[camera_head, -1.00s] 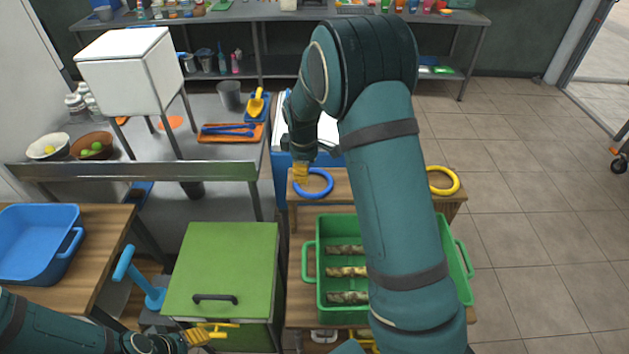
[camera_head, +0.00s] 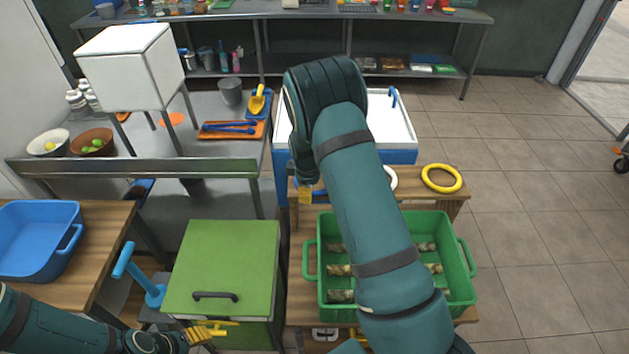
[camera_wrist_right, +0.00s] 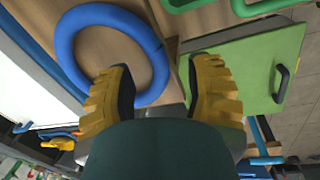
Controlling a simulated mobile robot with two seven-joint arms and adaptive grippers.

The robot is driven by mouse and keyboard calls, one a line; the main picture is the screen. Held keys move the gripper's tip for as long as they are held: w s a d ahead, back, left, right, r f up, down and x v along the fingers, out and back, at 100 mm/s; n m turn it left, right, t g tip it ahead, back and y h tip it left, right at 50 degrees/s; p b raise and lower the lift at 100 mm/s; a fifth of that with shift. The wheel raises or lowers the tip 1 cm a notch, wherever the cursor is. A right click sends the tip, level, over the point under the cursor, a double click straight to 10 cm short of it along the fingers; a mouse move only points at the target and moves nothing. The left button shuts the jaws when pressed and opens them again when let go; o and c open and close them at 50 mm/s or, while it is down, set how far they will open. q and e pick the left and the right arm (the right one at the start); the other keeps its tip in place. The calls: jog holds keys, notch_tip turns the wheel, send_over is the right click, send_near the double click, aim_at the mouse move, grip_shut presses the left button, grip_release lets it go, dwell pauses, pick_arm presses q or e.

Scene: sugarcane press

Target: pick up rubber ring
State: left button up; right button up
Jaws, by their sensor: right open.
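A blue rubber ring (camera_wrist_right: 157,74) lies on a small wooden table in the right wrist view. In the head view only a sliver of it (camera_head: 319,192) shows beside my right arm. My right gripper (camera_head: 305,196) is low at the table's left end. In the wrist view its yellow fingers (camera_wrist_right: 160,85) are apart, one over the ring's opening and one outside, with part of the rim between them. Contact cannot be told. A yellow ring (camera_head: 441,178) lies at the table's right end, and a white ring (camera_head: 392,178) is partly hidden behind my right arm. My left gripper (camera_head: 212,330) is beside the green-lidded box.
The wooden table (camera_head: 415,192) stands before a blue and white chest (camera_head: 400,157). A green crate (camera_head: 460,290) with cane pieces is in front of it. A green-lidded box (camera_head: 225,260) is at left.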

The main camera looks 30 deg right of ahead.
jog(key=shift+w+d+f, duration=0.1)
jog(key=shift+f, duration=0.55)
grip_shut()
jog(key=shift+r, duration=0.1)
